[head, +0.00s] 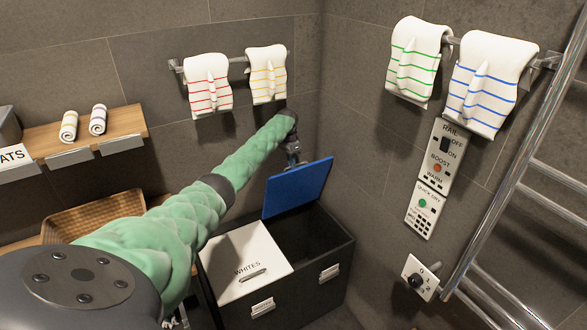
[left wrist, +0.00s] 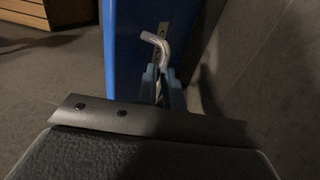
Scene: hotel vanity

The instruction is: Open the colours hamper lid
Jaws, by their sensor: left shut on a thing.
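The colours hamper lid (head: 297,188) is a blue panel raised steeply at the back of the dark hamper (head: 287,308). The compartment below it stands open and looks dark inside. The white lid marked WHITES (head: 243,265) lies shut beside it on the left. My left gripper (head: 293,158) is at the top edge of the blue lid. In the left wrist view, its fingers (left wrist: 160,82) are shut on the curved metal lid handle (left wrist: 157,42), with the blue lid (left wrist: 128,60) behind. My right gripper is in neither view.
A wicker basket (head: 95,217) stands at the left. Striped towels (head: 208,84) hang on a rail above the hamper. A control panel (head: 436,165) and a metal ladder rail (head: 520,165) are on the right wall.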

